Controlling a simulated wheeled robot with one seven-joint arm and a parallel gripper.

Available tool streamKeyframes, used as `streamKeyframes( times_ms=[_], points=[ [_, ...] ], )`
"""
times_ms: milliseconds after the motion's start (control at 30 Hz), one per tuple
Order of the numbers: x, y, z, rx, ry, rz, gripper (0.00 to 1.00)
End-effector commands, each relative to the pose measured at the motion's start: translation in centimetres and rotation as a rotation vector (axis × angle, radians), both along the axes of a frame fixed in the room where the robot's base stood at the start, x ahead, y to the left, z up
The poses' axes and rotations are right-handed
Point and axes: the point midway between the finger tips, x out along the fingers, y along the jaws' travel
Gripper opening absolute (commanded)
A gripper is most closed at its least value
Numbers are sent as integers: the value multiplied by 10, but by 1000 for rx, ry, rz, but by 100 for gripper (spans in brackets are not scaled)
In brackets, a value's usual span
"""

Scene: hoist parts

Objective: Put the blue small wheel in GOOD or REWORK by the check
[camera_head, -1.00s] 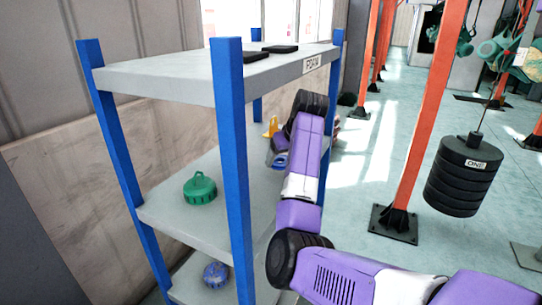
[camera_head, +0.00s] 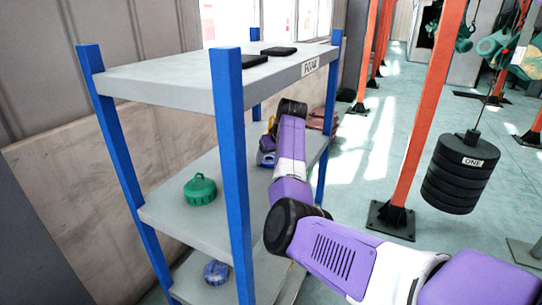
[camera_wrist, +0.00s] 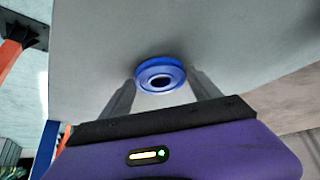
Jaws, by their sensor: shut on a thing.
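The blue small wheel (camera_wrist: 160,73), a round disc with a dark centre hole, is between the two grey fingers of my gripper (camera_wrist: 163,84) in the wrist view. My gripper is shut on it. Behind the wheel is a plain grey surface; I cannot tell whether the wheel touches it. In the head view my purple arm reaches into the middle level of the blue-posted shelf, and my fingers are hidden. A small blue patch (camera_head: 267,159) shows beside the arm there; I cannot tell if it is the wheel. No GOOD or REWORK marking is readable.
A green round part (camera_head: 200,190) sits on the middle shelf (camera_head: 180,222), and a blue part (camera_head: 216,273) on the lower one. Blue posts (camera_head: 231,150) and the top shelf (camera_head: 180,84) bound the space. A black weight stack (camera_head: 459,175) hangs at right.

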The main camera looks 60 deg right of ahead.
Motion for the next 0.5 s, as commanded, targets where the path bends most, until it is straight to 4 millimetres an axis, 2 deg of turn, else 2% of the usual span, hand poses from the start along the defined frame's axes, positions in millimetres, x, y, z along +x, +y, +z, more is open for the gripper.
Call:
streamKeyframes(
  times_ms=[333, 367, 433, 500],
  points=[
    [0, -1, -2, -3, -3, -1, 1],
    [0, 0, -3, -1, -1, 0, 78],
    [0, 0, -3, -1, -1, 0, 91],
    [0, 0, -3, -1, -1, 0, 94]
  ],
)
